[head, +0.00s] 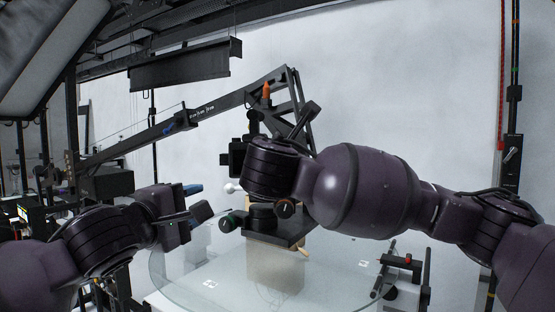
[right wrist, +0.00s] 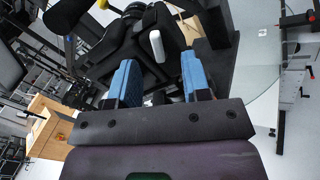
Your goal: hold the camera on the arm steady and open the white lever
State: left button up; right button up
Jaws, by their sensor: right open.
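The camera on the arm is a black rig (head: 238,158) hanging from the end of a long boom in the head view, partly hidden by my right wrist. Its black body (right wrist: 140,38) fills the top middle of the right wrist view. The white lever (right wrist: 157,46) is a small rounded piece on that body, beyond and between my right fingers. My right gripper (right wrist: 158,68) is open, its two blue-padded fingers apart and nothing clearly gripped. In the head view its fingers are hidden behind my wrist. My left gripper (head: 198,201) appears open and empty, left of the rig.
A round glass turntable (head: 210,275) lies below the rig. The black boom (head: 150,133) runs from the left up to the rig. A black bracket stand (head: 415,270) is at the table's right. A wooden cabinet (right wrist: 48,128) shows at left in the wrist view.

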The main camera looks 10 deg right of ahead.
jog(key=shift+x, duration=0.95)
jog(key=shift+c, duration=0.4)
grip_shut()
dwell(0.4)
